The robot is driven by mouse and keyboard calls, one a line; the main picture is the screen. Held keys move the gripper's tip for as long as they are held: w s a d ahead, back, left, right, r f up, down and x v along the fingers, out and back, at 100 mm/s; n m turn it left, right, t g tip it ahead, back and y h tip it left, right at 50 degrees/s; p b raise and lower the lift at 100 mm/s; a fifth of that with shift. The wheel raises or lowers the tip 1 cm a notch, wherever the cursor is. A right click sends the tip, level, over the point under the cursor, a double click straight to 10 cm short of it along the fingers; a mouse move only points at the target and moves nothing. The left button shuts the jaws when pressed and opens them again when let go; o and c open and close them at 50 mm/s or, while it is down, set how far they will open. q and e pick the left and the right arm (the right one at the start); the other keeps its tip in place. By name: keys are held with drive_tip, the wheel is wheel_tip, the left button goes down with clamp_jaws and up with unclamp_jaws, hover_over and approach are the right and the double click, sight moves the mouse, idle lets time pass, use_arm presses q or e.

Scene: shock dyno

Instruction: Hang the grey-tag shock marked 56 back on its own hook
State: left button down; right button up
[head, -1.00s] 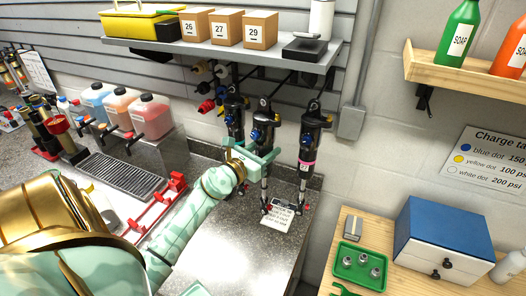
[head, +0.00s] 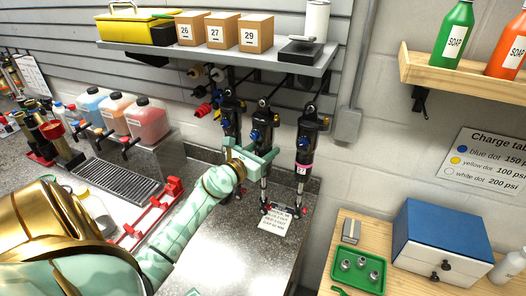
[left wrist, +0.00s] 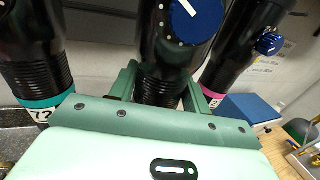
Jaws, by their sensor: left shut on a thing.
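My left gripper (head: 264,160) is shut around the lower body of a black shock (head: 262,128) with a blue knob, the middle one of three under the shelf. The shock is upright, its top close below a hook; I cannot tell whether its eye is on the hook. Its tag and number are hidden by my gripper. In the left wrist view, the held shock (left wrist: 163,60) stands between the fingers. To its left is a shock with a teal tag (left wrist: 45,105); to its right is one with a pink tag (left wrist: 215,98). My right gripper is out of view.
The shelf (head: 215,58) above carries numbered boxes. A pink-tagged shock (head: 306,140) hangs close on the right and another shock (head: 231,118) close on the left. A printed card (head: 275,219) lies on the counter below. Jugs and a red stand (head: 150,215) are left.

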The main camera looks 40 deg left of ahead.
use_arm(q)
drive_tip(key=shift+w+r, duration=0.1)
drive_tip(key=shift+r, duration=0.05)
drive_tip(key=shift+w+a, duration=0.25)
drive_tip(key=shift+w, duration=0.45)
drive_tip(key=shift+w+b, duration=0.1)
drive_tip(key=shift+b, duration=0.2)
